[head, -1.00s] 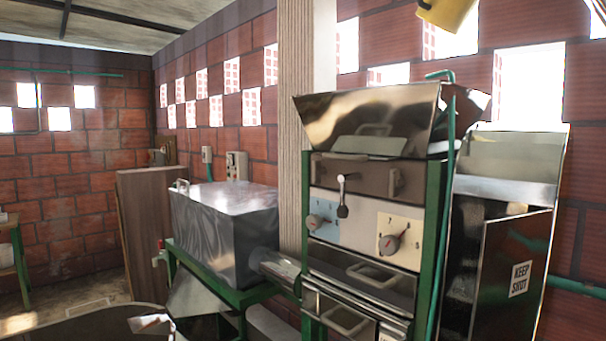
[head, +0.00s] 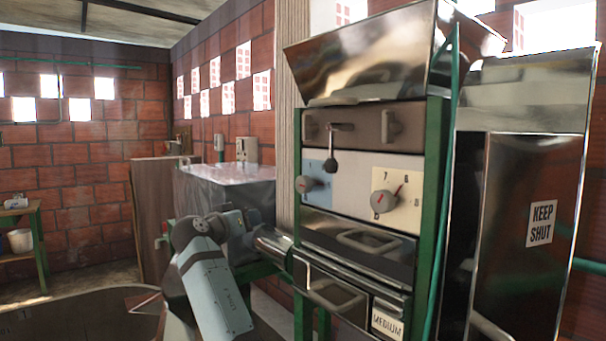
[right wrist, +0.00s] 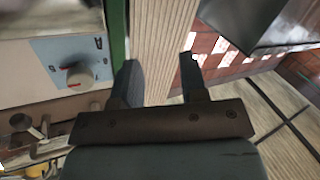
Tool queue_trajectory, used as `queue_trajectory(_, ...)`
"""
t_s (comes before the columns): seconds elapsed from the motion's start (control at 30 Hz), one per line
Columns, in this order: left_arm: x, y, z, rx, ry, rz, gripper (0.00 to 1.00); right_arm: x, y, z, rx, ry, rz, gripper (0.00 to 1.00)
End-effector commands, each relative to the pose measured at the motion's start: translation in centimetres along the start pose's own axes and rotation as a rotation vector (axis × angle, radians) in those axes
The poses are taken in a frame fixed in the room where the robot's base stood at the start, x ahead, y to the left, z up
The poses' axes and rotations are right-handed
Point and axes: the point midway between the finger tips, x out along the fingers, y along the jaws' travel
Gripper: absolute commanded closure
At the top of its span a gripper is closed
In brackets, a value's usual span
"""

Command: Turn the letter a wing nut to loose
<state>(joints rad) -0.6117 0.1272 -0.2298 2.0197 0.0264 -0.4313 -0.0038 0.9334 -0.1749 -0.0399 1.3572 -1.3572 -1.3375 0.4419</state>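I cannot pick out a wing nut lettered A in either view. The green-framed machine (head: 435,190) has a knob on a blue plate (head: 309,184) and a larger knob on a cream plate (head: 385,201). A ball-ended lever (head: 331,163) hangs above them. My right gripper (head: 252,218) is left of the machine, in front of the grey metal box (head: 230,174). In the right wrist view my gripper (right wrist: 160,72) is open and empty, its two fingers apart. The blue-plate knob (right wrist: 80,75) is left of the fingers, not touched. My left gripper is out of view.
A pale pillar (head: 291,80) stands behind. A "KEEP SHUT" bin (head: 510,200) is at right.

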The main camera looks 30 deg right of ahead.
Motion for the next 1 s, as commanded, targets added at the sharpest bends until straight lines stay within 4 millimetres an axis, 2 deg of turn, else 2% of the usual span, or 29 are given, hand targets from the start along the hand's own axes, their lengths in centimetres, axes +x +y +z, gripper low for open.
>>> queue_trajectory(0.03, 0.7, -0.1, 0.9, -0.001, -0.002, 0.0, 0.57, -0.7, 1.5, -3.3, 0.056, 0.003, 0.059, 0.6)
queue_trajectory(0.1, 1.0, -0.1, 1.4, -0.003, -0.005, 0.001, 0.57, -1.9, 4.0, -7.3, 0.124, 0.002, 0.146, 0.6)
queue_trajectory(0.2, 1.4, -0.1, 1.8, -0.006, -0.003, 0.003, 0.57, -3.7, 7.4, -12.0, 0.214, -0.001, 0.251, 0.6)
queue_trajectory(0.3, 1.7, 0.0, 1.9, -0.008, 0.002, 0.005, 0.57, -5.5, 10.3, -15.2, 0.286, -0.003, 0.331, 0.6)
queue_trajectory(0.4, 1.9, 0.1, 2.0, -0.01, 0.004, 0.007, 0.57, -6.7, 12.2, -17.2, 0.334, -0.004, 0.38, 0.6)
queue_trajectory(0.5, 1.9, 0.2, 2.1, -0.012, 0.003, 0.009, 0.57, -7.2, 13.2, -18.1, 0.358, -0.006, 0.405, 0.6)
queue_trajectory(0.63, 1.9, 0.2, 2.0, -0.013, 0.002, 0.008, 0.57, -6.4, 14.0, -18.3, 0.364, -0.007, 0.414, 0.6)
queue_trajectory(0.77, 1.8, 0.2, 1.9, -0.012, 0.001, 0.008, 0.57, -4.3, 14.8, -18.1, 0.362, -0.007, 0.413, 0.6)
queue_trajectory(1.0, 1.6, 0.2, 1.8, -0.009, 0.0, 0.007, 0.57, 0.5, 16.8, -17.8, 0.361, -0.005, 0.412, 0.6)
